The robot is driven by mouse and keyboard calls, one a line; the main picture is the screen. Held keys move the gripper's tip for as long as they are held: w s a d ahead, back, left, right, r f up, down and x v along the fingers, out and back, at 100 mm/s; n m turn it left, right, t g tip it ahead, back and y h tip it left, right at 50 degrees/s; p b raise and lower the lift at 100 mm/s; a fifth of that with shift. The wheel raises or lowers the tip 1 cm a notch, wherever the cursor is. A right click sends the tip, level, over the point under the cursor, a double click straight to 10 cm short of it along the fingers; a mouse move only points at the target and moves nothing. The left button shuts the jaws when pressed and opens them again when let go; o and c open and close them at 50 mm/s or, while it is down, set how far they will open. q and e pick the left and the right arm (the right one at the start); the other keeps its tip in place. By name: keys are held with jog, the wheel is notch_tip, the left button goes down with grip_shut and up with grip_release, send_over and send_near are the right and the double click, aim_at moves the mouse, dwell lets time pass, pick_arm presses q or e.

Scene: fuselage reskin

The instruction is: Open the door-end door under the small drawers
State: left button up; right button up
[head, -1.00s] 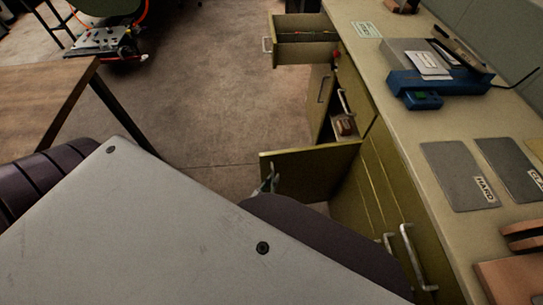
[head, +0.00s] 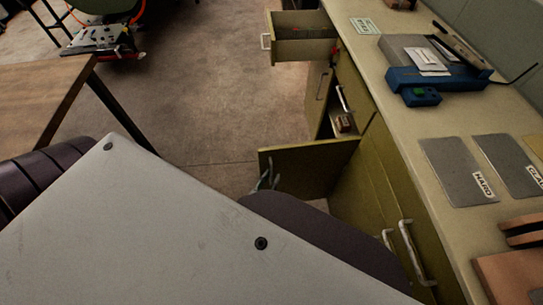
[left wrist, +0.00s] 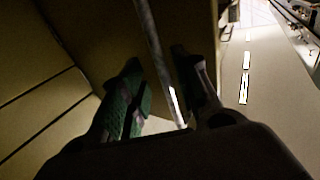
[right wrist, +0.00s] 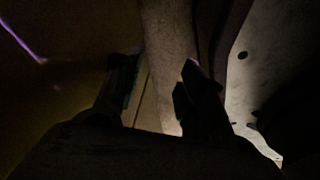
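The olive-green cabinet has a near door (head: 312,168) standing swung out from its front in the head view. My left gripper (head: 266,181) is at that door's outer end, beside its free edge; the dark arm in front hides most of it. In the left wrist view, my left gripper (left wrist: 160,100) has its fingers apart, with a pale metal bar (left wrist: 153,45) running between them. Whether the fingers touch the bar is unclear. My right gripper (right wrist: 155,88) shows only in the dark right wrist view, its fingers apart with nothing clearly held.
An open drawer (head: 303,50) sticks out at the far end of the cabinet, above another door (head: 320,88) that stands ajar. The worktop (head: 385,90) carries a blue device (head: 440,78) and grey plates (head: 458,170). A wooden table (head: 40,100) stands left; floor between is clear.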

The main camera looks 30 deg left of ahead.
pick_arm(q)
jog(key=s, duration=1.1)
jog(key=shift+d, duration=0.3)
jog(key=shift+w+f, duration=0.1)
pick_arm(e)
jog(key=shift+f, duration=0.1)
